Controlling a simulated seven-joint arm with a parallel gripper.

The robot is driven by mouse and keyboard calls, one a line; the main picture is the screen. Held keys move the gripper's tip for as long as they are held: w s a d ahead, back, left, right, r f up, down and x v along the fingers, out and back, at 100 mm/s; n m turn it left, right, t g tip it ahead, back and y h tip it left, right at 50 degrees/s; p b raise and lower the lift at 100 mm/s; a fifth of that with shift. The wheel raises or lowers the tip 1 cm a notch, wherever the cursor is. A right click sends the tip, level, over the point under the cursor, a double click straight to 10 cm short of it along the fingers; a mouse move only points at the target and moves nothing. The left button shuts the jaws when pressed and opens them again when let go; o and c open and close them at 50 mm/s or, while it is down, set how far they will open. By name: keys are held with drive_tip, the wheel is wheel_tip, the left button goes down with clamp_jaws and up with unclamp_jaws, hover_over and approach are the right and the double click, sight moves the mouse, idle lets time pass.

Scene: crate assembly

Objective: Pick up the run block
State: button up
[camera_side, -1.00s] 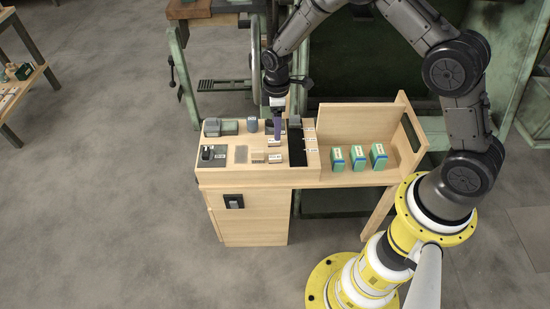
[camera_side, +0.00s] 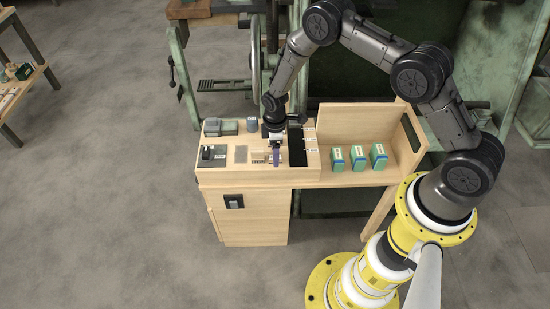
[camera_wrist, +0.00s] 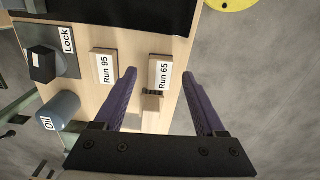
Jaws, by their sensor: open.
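In the wrist view, a pale wooden block with a white label reading "Run 65" (camera_wrist: 160,73) lies between the purple fingers of my open gripper (camera_wrist: 159,78). A gap shows on either side of it, and I cannot tell the height between fingertips and block. A second labelled block, "Run 95" (camera_wrist: 104,66), lies just outside the left finger.
A dark block labelled "Lock" (camera_wrist: 42,64) and a grey cylinder labelled "Oil" (camera_wrist: 58,111) stand to the left in the wrist view. In the side view, a dark strip (camera_side: 297,150) and several green boxes (camera_side: 358,158) lie to the right.

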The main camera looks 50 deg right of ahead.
drive_tip(key=shift+f, duration=0.4)
clamp_jaws()
drive_tip(key=shift+r, duration=0.1)
